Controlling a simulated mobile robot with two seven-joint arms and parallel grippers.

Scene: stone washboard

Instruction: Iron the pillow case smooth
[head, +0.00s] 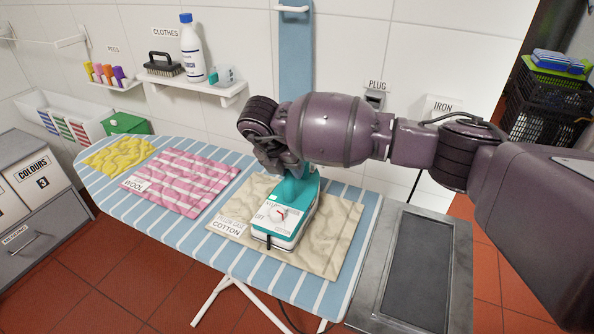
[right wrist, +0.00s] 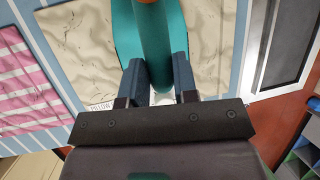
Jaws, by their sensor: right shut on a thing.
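The pillow case (head: 327,246) is the beige wrinkled cloth with a label reading COTTON, lying on the blue striped ironing board (head: 313,290). It also shows in the right wrist view (right wrist: 82,50). The teal and white iron (head: 282,217) rests over the middle of the pillow case; I cannot tell whether it touches the cloth. My right gripper (head: 283,172) is shut on the iron's teal handle, which sits between the fingers in the right wrist view (right wrist: 160,75). The cloth under the iron is hidden. My left gripper is not in view.
A pink striped cloth (head: 182,182) labelled WOOL and a yellow cloth (head: 119,156) lie further left on the board. A grey metal stand with a dark plate (head: 417,270) is at the board's right end. A wall shelf (head: 200,88) holds a brush and bottle.

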